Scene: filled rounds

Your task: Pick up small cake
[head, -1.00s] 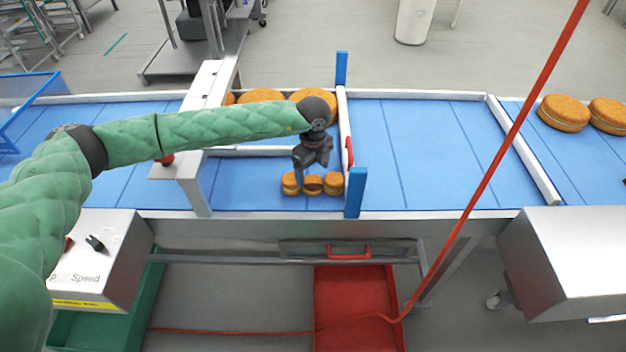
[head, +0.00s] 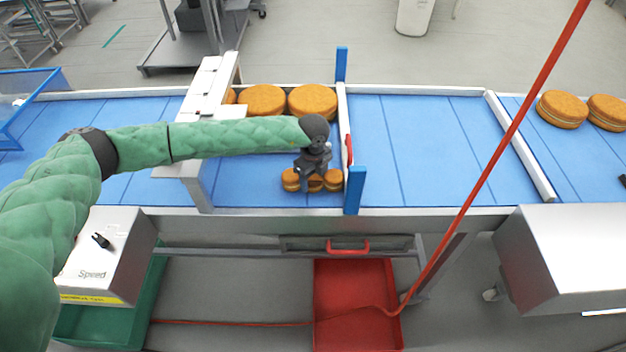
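Three small round orange-brown cakes sit in a row on the blue conveyor belt (head: 262,190), near its front edge: a left one (head: 290,180), a middle one (head: 316,185) and a right one (head: 333,178). My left gripper (head: 313,182) is dark grey and points down at the row, over the middle cake. One finger reaches down between the left and middle cakes. The other finger is hard to make out, so the finger gap and any contact are unclear. The gripper partly hides the cakes. My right gripper is not in view.
Larger round cakes (head: 262,100) stand behind my arm, and more (head: 562,109) lie at the far right. A blue post (head: 353,190) and a white rail (head: 345,125) stand just right of the small cakes. A red cable (head: 500,150) hangs across the right side.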

